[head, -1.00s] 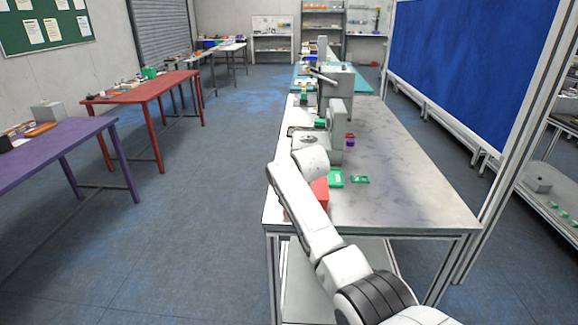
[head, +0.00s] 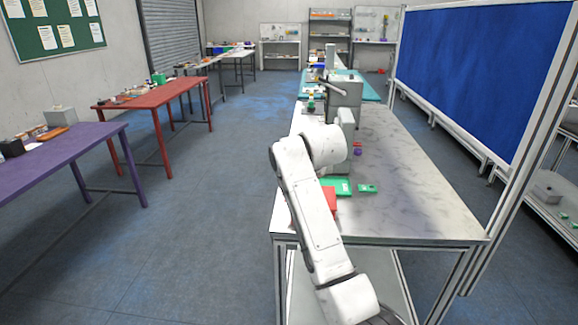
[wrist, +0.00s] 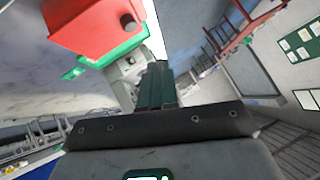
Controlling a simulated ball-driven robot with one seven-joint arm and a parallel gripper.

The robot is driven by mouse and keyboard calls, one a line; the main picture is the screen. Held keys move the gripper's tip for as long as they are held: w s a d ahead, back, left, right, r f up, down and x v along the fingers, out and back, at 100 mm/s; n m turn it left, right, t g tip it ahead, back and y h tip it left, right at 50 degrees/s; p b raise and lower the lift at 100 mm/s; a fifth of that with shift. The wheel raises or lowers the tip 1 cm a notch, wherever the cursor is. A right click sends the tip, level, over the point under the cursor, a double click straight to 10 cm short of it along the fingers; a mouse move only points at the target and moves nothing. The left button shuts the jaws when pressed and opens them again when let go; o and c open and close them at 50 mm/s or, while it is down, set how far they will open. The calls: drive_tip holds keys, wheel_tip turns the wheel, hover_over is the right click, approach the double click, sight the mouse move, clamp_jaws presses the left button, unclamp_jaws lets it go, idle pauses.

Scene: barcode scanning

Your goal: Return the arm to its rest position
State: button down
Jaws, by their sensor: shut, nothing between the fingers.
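My arm (head: 305,200) reaches up over the near left edge of the marble-topped table (head: 420,205) in the head view. Its far end is bent, and the gripper itself is hidden behind it there. In the wrist view my gripper (wrist: 158,88) shows as dark fingers closed together, with nothing between them. A red box (wrist: 92,22) with a green part (wrist: 128,47) lies at the upper left of the wrist view, apart from the fingers. The red box also shows in the head view (head: 329,198), partly hidden by my arm.
Green items (head: 368,188) lie on the table, and a grey machine (head: 345,92) stands farther back. A blue panel (head: 470,75) borders the right side. Purple (head: 60,155) and red (head: 150,97) tables stand left, with open floor (head: 215,220) between.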

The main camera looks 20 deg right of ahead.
drive_tip(key=shift+s+r, duration=0.1)
drive_tip(key=s+a+f+n+g+y, duration=0.15)
drive_tip(key=s+f+n+g, duration=0.25)
drive_tip(key=s+f, duration=1.9)
drive_tip(key=s+a+f+n+g, duration=0.1)
drive_tip(key=s+f+g, duration=0.1)
drive_tip(key=s, duration=1.3)
drive_tip(key=s+a+f+n+g, duration=0.1)
drive_tip(key=s+f, duration=0.3)
drive_tip(key=s, duration=1)
drive_tip(key=shift+s+a+f+n+g, duration=0.25)
drive_tip(key=shift+s+n+g, duration=0.15)
drive_tip(key=shift+n+g, duration=0.4)
